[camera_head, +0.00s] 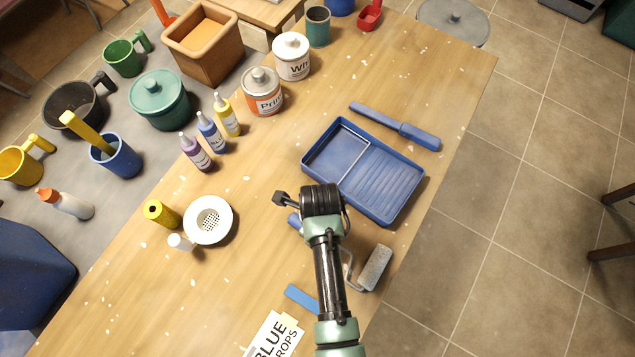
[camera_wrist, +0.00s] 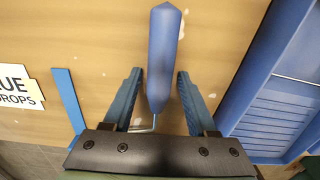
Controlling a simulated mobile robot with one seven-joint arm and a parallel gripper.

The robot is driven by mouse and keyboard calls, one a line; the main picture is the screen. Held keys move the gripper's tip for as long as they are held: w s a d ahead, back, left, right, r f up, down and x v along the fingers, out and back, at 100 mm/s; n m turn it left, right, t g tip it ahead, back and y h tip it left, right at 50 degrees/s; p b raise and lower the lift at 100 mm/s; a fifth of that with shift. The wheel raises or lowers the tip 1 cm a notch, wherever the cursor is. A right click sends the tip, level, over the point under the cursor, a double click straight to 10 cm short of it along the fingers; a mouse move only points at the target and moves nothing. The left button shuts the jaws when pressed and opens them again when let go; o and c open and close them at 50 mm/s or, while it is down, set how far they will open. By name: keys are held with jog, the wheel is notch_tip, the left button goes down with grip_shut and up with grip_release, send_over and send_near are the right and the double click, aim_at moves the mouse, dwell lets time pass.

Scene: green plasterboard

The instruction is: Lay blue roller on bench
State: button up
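The blue roller lies on the wooden bench (camera_head: 262,262). Its blue handle (camera_head: 293,220) shows just left of my wrist in the head view, and its grey roller head (camera_head: 375,268) shows to the right of my arm. In the wrist view the blue handle (camera_wrist: 164,55) points away between the two fingers, with its wire frame (camera_wrist: 143,130) near the gripper's base. My gripper (camera_wrist: 158,78) is open, with a finger on each side of the handle and a visible gap at the left. In the head view my arm hides the fingers and the roller's middle.
A blue paint tray (camera_head: 412,212) stands close to the right, with a blue-handled tool (camera_head: 395,125) beyond. A blue strip (camera_head: 301,298) and a BLUE DROPS sign (camera_head: 273,337) lie at the front. A white strainer bowl (camera_head: 208,238) and bottles stand left.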

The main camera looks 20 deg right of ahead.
jog(key=shift+o, duration=0.3)
jog(key=shift+r, duration=0.1)
notch_tip(320, 180, up, 12)
jog(key=w+r+n+t+h, duration=0.1)
jog(key=w+r+n+t, duration=0.7)
jog(key=w+r, duration=0.8)
jog(key=w+a+r+n+t, duration=0.1)
jog(key=w+r+n+t, duration=0.15)
jog(key=r, duration=0.55)
jog(key=w+r+n+t, duration=0.2)
jog(key=r+n+t, duration=0.15)
jog(key=r, duration=0.35)
jog(key=s+a+r+n+t, duration=0.2)
jog(key=r+n+t, duration=0.2)
jog(key=r, duration=0.7)
jog(key=s+a+r+n+t, duration=0.1)
jog(key=a+r+n+t, duration=0.2)
jog(key=r, duration=0.9)
jog(key=s+a+r+n+t, duration=0.1)
jog(key=s+r+n+t, duration=0.5)
jog(key=s+r, duration=0.3)
notch_tip(320, 180, up, 4)
jog(key=shift+s+f+n+y, duration=0.2)
jog(key=shift+s+n+y, duration=0.2)
jog(key=shift+n, duration=0.3)
